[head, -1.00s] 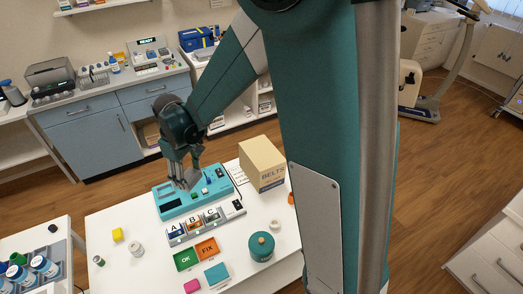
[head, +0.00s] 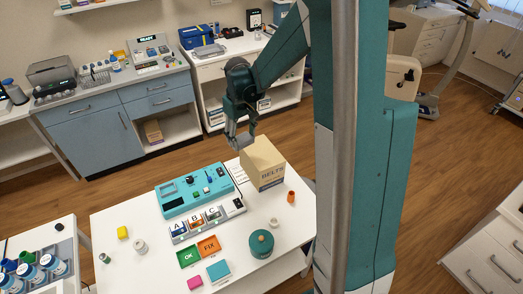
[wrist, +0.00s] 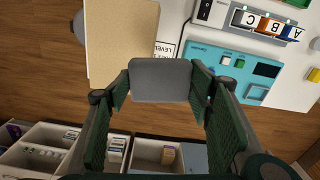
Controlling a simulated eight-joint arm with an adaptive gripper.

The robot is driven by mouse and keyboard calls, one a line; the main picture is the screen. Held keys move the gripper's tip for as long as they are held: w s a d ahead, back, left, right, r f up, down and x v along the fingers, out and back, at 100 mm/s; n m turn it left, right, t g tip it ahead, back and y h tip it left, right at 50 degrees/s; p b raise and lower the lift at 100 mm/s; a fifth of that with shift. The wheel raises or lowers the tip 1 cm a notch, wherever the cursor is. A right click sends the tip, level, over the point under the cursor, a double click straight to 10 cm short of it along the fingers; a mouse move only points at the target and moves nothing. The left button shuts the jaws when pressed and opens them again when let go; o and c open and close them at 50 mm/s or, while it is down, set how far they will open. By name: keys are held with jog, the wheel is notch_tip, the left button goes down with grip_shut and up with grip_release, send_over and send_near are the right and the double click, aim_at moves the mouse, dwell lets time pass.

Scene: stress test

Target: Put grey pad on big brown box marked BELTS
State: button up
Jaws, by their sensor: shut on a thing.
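The big brown box marked BELTS (head: 264,166) stands at the back right of the white table. My gripper (head: 238,140) is in the air just left of and above the box's back edge. In the wrist view my gripper (wrist: 160,88) is shut on the grey pad (wrist: 160,80), with a green finger on each side of it. The pad looks flat, with rounded corners. In that view the pad overlaps the right edge of the box top (wrist: 120,40). I see no contact between the pad and the box.
A teal device (head: 195,190) with knobs lies left of the box, with trays lettered A, B and C (head: 200,222) in front. A teal round container (head: 260,243) and an orange cylinder (head: 291,197) stand in front of the box. The box top looks bare.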

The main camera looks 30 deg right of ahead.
jog(key=r+m+p, duration=0.1)
jog(key=r+m, duration=0.1)
send_over(262, 152)
jog(key=shift+w+f, duration=0.15)
jog(key=shift+f, duration=2.9)
jog(key=shift+f, duration=0.15)
jog(key=shift+f, duration=1.95)
jog(key=shift+f, duration=0.15)
jog(key=o, duration=0.7)
jog(key=shift+o, duration=0.2)
jog(key=shift+r, duration=0.25)
